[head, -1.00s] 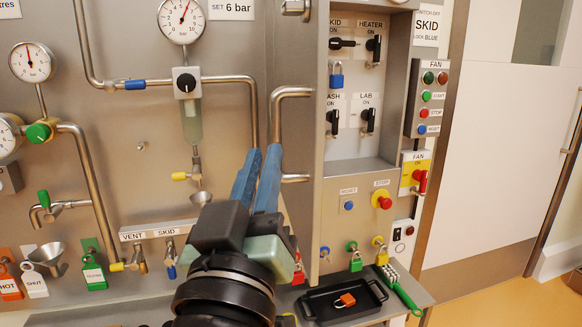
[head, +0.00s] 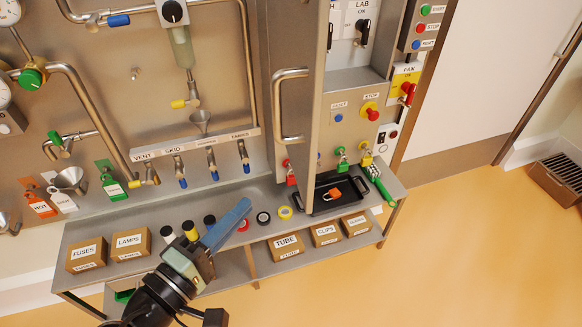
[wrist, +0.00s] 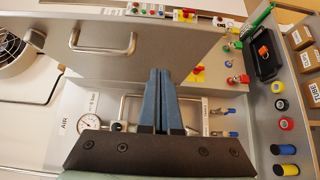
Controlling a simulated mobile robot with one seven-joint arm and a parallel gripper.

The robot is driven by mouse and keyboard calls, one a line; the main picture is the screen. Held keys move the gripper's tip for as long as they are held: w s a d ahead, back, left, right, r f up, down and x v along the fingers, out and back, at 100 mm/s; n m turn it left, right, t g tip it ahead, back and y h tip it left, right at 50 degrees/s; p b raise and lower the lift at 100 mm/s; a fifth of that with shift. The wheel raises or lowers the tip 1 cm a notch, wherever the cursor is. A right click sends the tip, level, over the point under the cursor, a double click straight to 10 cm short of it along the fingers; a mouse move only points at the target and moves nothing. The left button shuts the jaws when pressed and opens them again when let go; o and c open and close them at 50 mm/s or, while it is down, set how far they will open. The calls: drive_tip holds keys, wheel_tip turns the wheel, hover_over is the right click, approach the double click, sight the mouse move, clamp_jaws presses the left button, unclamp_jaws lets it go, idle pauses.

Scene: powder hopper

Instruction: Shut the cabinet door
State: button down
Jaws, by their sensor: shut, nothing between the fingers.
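The cabinet door (head: 312,150) is a grey metal panel, swung open and seen nearly edge-on in the head view. Its bar handle (head: 276,107) is on the left face. The wrist view also shows the door (wrist: 165,50) as a broad grey panel, with the handle (wrist: 102,50) left of my fingers. My gripper (head: 245,206) is shut and empty, with long blue fingers side by side. In the head view it is below and left of the handle, in front of the shelf. In the wrist view, the fingertips (wrist: 160,72) overlap the door's edge; I cannot tell whether they touch.
The open cabinet interior has switches, padlocks and a red stop button (head: 370,111). Below are a black tray (head: 325,208) and a green-handled brush (head: 383,190). The shelf (head: 100,236) carries tape rolls and cylinders; labelled boxes (head: 286,246) stand lower.

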sight(305, 165)
drive_tip(key=p+x, duration=0.1)
drive_tip(key=x, duration=0.2)
drive_tip(key=d+p+x, duration=0.1)
drive_tip(key=x, duration=0.2)
drive_tip(key=s+d+p+x, duration=0.1)
drive_tip(key=x, duration=0.3)
drive_tip(key=shift+r, duration=0.15)
drive_tip(key=shift+d, duration=0.4)
drive_tip(key=shift+d, duration=0.1)
